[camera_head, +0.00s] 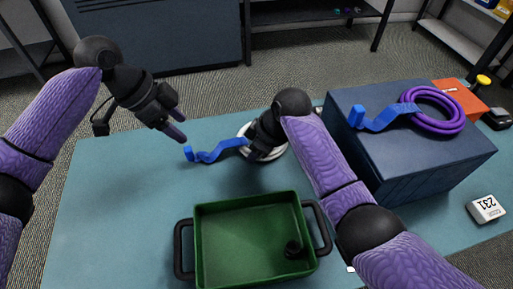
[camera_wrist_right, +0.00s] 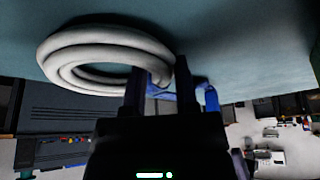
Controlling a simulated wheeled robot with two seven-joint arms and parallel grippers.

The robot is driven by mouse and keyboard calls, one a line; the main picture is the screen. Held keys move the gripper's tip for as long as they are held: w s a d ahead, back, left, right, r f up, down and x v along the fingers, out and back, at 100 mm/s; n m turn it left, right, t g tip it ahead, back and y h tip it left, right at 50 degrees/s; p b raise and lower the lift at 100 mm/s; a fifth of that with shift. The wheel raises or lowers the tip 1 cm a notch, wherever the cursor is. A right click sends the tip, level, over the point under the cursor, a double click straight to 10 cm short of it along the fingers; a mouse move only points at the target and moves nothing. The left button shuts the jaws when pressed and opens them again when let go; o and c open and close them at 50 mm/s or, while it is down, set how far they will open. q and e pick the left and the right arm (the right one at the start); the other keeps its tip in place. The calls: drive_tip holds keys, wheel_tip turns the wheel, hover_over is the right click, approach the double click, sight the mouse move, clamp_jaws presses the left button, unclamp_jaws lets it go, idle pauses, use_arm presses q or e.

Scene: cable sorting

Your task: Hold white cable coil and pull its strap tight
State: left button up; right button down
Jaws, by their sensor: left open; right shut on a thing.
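The white cable coil (camera_head: 281,153) lies on the teal table, partly hidden under my right gripper in the head view. It also shows in the right wrist view (camera_wrist_right: 85,40) as several stacked white loops. A blue strap (camera_head: 213,152) runs from the coil out to the left, with its free end on the left; part of it shows in the right wrist view (camera_wrist_right: 210,98). My right gripper (camera_head: 256,152) is shut at the coil's near-left side, where the strap meets it; the exact grip is hidden. My left gripper (camera_head: 178,124) is open and empty, up and left of the strap's free end.
A dark blue box (camera_head: 400,160) at the right bears a purple coil (camera_head: 449,125) with a blue strap (camera_head: 375,117). A white label block (camera_head: 486,209) lies at right. The table's left side is clear.

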use_arm(q)
drive_tip(key=shift+r, duration=0.4)
use_arm(e)
drive_tip(key=shift+c, duration=1.5)
unclamp_jaws()
drive_tip(key=v, duration=1.2)
